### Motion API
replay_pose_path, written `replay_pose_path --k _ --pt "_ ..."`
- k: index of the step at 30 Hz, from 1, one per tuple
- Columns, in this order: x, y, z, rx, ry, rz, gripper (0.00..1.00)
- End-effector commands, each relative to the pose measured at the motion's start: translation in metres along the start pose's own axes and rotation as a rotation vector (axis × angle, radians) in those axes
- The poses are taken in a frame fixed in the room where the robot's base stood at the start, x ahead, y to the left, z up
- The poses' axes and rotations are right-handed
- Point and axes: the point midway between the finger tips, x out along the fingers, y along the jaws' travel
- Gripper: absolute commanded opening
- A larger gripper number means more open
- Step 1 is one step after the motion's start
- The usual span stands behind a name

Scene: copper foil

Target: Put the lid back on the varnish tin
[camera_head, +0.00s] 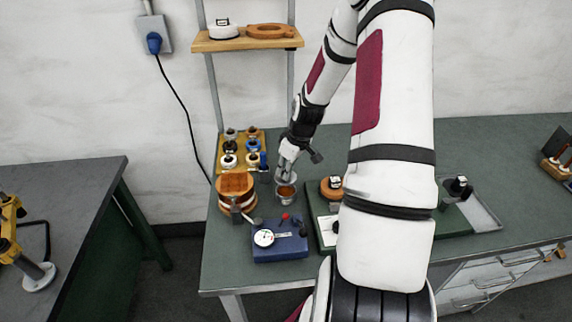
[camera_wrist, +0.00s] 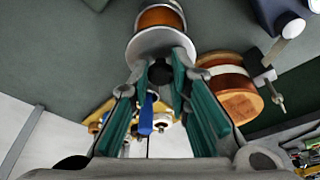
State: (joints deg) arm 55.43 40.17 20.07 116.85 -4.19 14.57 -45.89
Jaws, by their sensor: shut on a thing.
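The varnish tin (camera_head: 286,199) stands upright on the green bench, a small grey tin with amber varnish showing in its open mouth. The amber also shows at the top of the wrist view (camera_wrist: 160,17). The lid (camera_wrist: 160,44) is a pale grey disc with a dark knob. My gripper (camera_wrist: 160,74) is shut on that knob between its green-padded fingers. In the head view the lid (camera_head: 285,179) is just above and behind the tin's mouth, which is partly uncovered. Whether the lid touches the rim cannot be told.
A round wooden and copper-coloured piece (camera_head: 237,187) stands close left of the tin. A blue box with a dial (camera_head: 279,240) is in front. A yellow rack of small bottles (camera_head: 228,160) is behind left. A green board (camera_head: 324,230) lies to the right.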

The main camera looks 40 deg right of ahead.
Motion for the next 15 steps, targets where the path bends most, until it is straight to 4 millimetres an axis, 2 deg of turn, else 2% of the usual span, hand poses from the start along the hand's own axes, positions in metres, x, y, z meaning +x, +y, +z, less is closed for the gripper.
replay_pose_path --k 6,15 --pt "0.023 0.001 0.004 0.002 -0.001 0.000 0.00" --pt "0.041 0.000 0.011 0.000 0.000 0.000 0.00"
